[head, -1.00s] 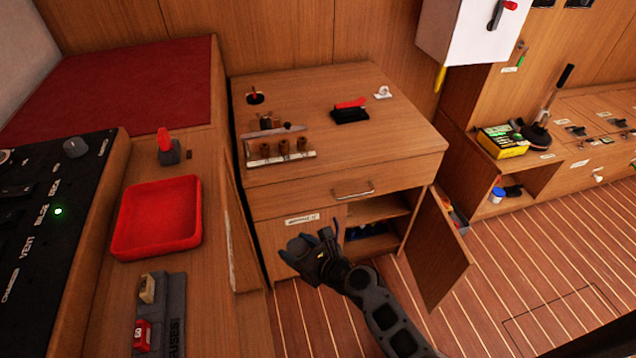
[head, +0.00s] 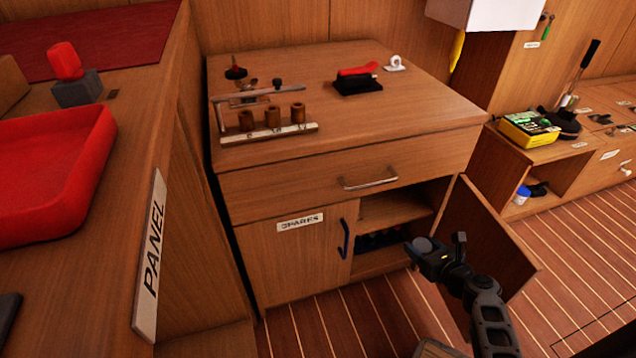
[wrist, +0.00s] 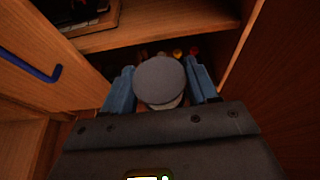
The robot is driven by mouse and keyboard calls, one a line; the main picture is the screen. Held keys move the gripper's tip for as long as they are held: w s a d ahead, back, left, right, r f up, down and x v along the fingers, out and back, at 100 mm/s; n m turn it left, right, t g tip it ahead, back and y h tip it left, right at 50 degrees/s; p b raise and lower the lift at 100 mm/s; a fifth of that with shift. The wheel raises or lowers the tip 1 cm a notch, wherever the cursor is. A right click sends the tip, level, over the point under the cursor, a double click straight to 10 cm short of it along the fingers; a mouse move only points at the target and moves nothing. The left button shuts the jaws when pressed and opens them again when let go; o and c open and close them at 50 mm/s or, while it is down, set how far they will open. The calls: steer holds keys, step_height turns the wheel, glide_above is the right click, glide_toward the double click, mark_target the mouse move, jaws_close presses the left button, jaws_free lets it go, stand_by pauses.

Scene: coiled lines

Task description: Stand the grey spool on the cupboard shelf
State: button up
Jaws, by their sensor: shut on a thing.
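The grey spool (wrist: 160,80) is between the two blue fingers of my gripper (wrist: 162,88) in the wrist view, its round grey end facing the camera. In the head view my gripper (head: 436,246) is in front of the open right side of the cupboard (head: 291,256), with the spool (head: 423,244) small at its tip. The cupboard shelf (head: 390,208) shows inside the opening, above a lower compartment. In the wrist view the shelf (wrist: 165,27) is ahead of and above the spool. The spool's lower part is hidden.
The open cupboard door (head: 492,240) stands to the right of my gripper. The closed left door has a dark blue handle (head: 345,238). Several dark items (head: 375,239) fill the lower compartment. Dark things lie on the shelf's left in the wrist view (wrist: 75,10).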

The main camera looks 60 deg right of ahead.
mark_target(391, 210)
steer(key=shift+s+d+f, duration=0.35)
steer(key=shift+d, duration=0.1)
steer(key=shift+w+d, duration=0.1)
steer(key=shift+d, duration=0.05)
steer(key=w+d+b, duration=0.1)
steer(key=w+d, duration=0.2)
steer(key=w, duration=0.1)
steer(key=w+d+b, duration=0.1)
steer(key=w+d, duration=0.3)
steer(key=w, duration=0.1)
steer(key=w+d+b, duration=0.1)
steer(key=w+d, duration=0.3)
steer(key=shift+w+d, duration=0.1)
steer(key=shift+w, duration=0.05)
steer(key=shift+w+f+b, duration=0.1)
steer(key=shift+f+b, duration=0.2)
steer(key=shift+b, duration=0.25)
steer(key=shift+f, duration=0.15)
steer(key=o, duration=1.1)
